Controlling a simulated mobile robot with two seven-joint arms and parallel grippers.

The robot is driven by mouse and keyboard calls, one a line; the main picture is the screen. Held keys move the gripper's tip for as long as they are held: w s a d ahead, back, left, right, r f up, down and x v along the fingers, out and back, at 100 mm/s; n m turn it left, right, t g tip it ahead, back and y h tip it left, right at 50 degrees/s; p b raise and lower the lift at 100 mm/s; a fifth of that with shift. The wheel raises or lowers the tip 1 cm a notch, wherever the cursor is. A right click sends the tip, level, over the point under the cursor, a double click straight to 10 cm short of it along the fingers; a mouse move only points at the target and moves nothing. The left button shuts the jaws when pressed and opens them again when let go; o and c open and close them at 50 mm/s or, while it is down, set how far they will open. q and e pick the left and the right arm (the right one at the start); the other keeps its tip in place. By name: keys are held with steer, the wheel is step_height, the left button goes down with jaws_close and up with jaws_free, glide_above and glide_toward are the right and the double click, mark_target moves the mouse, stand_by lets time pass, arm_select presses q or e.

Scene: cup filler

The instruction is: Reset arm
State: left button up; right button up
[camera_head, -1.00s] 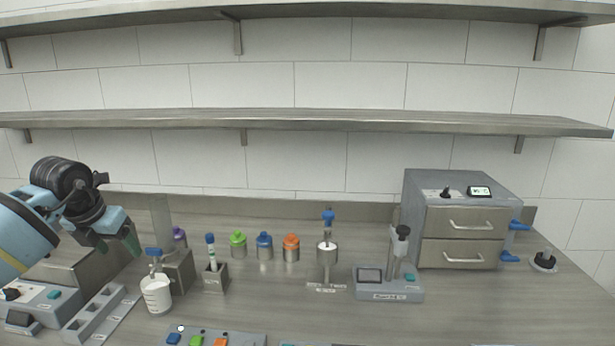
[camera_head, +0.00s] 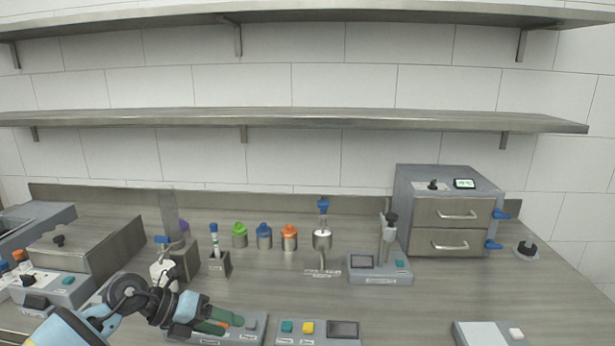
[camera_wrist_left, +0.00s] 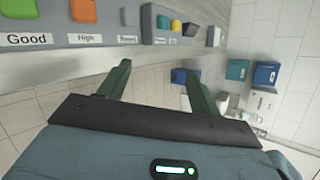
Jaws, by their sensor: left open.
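My left gripper (camera_head: 222,322) is low at the front edge of the work surface in the head view, in front of the button panel (camera_head: 248,326). Its two green fingers stand apart in the left wrist view (camera_wrist_left: 156,74), with nothing between them. The panel's orange, green and grey buttons, with labels such as "Good" and "High", show at the wrist view's top left. A white cup (camera_head: 162,271) stands behind my left arm, partly hidden by it, below a blue-handled valve (camera_head: 162,239). My right gripper is not in view.
Green (camera_head: 239,235), blue (camera_head: 264,236) and orange-topped jars (camera_head: 289,238) stand at the back. A small device (camera_head: 380,268) and a two-drawer cabinet (camera_head: 451,215) are to the right. Another button panel (camera_head: 318,333) is beside my gripper.

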arm_select(q)
steer(key=s+d+f+n+t+h, duration=0.55)
steer(key=s+d+n+t, duration=0.2)
steer(key=s+n, duration=0.35)
steer(key=s+a+f+n+t+y, duration=0.2)
steer(key=s+a+f+n+y, duration=0.2)
steer(key=s+f+n+y, duration=0.45)
steer(key=s+a+f+n+t+y, duration=0.1)
steer(key=s+a+f+n+y, duration=0.3)
steer(key=n, duration=0.7)
steer(key=s+a+f+n+g+y, duration=0.1)
steer(key=s+a+f+n+g, duration=0.1)
steer(key=s+f+n+g, duration=0.3)
steer(key=s+f, duration=0.4)
steer(key=s, duration=0.5)
steer(key=shift+s+a+p, duration=0.15)
steer(key=shift+s+p, duration=0.15)
steer(key=shift+p, duration=0.1)
steer(key=shift+n, duration=0.25)
